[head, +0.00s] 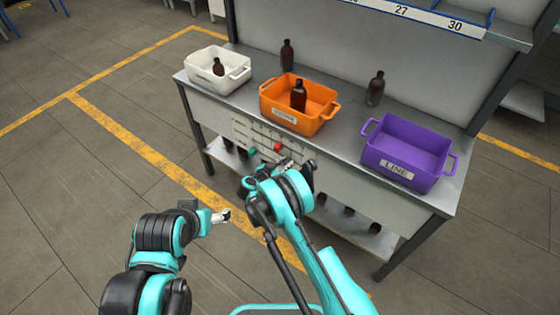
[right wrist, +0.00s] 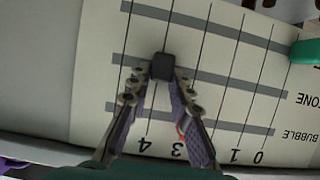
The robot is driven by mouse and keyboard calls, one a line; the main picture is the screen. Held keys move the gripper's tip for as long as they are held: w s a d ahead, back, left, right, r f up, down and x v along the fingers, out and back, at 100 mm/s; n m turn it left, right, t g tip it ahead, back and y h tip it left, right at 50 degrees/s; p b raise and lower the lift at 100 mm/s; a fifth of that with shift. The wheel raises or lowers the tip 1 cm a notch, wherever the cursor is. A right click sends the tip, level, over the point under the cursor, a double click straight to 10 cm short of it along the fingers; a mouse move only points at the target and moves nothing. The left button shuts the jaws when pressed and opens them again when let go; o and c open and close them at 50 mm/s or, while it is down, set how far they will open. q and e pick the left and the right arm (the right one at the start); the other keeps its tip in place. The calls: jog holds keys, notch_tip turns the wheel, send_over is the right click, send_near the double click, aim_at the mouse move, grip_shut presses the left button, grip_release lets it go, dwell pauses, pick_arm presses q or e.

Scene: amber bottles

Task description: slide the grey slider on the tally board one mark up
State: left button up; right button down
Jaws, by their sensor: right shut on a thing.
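The tally board (head: 240,128) is on the bench front, partly hidden by my right arm. In the right wrist view the pale board (right wrist: 95,75) appears upside down, with grey slots crossed by mark lines and the numbers 0, 1, 3 and 4 readable. The dark grey slider (right wrist: 162,66) sits on the middle visible slot, at about the line of mark 4. My right gripper (right wrist: 161,76) is shut on it; in the head view this gripper (head: 287,162) is at the board. My left gripper (head: 224,215) is away from the board, too small to judge its fingers.
A green piece (right wrist: 305,52) is at the board's right edge; a red piece (right wrist: 181,128) is mostly behind a finger. On the bench stand a white bin (head: 237,76), an orange bin (head: 322,119), a purple bin (head: 372,157) and amber bottles (head: 375,90).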

jog(key=shift+d, duration=0.15)
jog(key=c, duration=1.4)
grip_release()
jog(key=shift+o, duration=0.2)
jog(key=v, duration=1.2)
jog(key=shift+f, duration=0.1)
